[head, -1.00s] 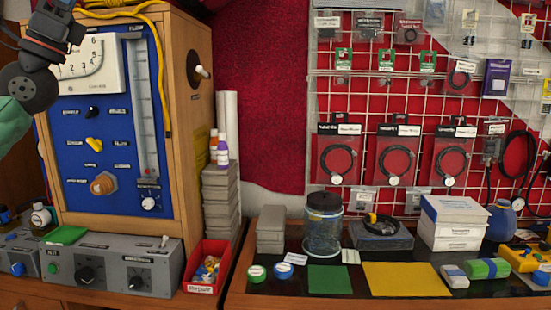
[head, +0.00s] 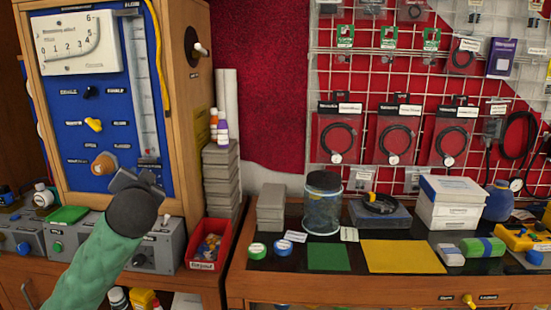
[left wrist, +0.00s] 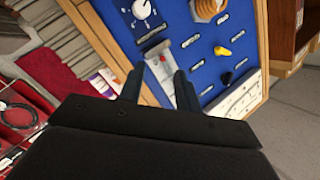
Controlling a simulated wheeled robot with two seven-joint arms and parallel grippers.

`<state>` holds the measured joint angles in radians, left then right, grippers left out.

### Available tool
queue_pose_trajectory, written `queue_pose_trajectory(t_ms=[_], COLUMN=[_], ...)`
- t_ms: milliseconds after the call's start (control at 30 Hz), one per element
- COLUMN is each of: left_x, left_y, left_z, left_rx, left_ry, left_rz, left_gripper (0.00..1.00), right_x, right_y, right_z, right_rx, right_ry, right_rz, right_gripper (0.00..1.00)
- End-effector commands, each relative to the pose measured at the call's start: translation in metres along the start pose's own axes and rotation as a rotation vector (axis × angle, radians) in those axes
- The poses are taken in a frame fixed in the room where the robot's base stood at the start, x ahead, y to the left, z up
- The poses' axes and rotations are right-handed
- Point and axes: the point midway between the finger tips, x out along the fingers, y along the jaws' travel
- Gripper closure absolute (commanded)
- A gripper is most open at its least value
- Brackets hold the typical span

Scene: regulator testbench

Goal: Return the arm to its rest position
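My left arm, with a green sleeve and dark wrist, comes in from the bottom left of the head view. Its left gripper (head: 140,180) is in front of the lower part of the blue regulator panel (head: 58,112), near the foot of the clear flow tube (head: 142,95). The wrist hides part of the grey control box below. In the left wrist view the two dark fingers (left wrist: 160,82) stand apart with nothing held between them. The blue panel (left wrist: 188,45) lies beyond them; I cannot tell the exact distance. My right gripper is not in view.
A red parts bin (head: 218,262) and stacked grey boxes (head: 221,195) stand right of the wooden cabinet (head: 186,120). The right bench holds a jar (head: 323,205), a green mat (head: 328,258) and a yellow mat (head: 402,256). A wire rack of hanging packages stands behind.

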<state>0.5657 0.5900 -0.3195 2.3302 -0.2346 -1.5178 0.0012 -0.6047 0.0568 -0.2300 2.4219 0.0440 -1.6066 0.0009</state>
Motion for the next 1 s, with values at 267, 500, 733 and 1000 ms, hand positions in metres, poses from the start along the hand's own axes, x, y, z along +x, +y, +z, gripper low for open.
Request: queue_pose_trajectory(t_ms=[267,500,733,1000], left_x=[-0.040,-0.089,-0.141,-0.207], left_y=[0.120,0.199,0.256,0.307], left_z=[0.082,0.138,0.190,0.253], left_rx=[-0.055,-0.110,-0.167,-0.225], left_ry=[-0.182,-0.289,-0.399,-0.551], left_rz=[0.320,0.528,0.668,0.774], left_gripper=[0.66,0.66,0.66,0.66], right_x=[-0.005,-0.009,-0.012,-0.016], right_y=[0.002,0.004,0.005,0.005], right_z=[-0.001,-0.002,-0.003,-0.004], right_rx=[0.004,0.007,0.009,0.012], right_ry=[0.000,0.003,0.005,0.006], right_rz=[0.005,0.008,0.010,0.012], right_gripper=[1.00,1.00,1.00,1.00])
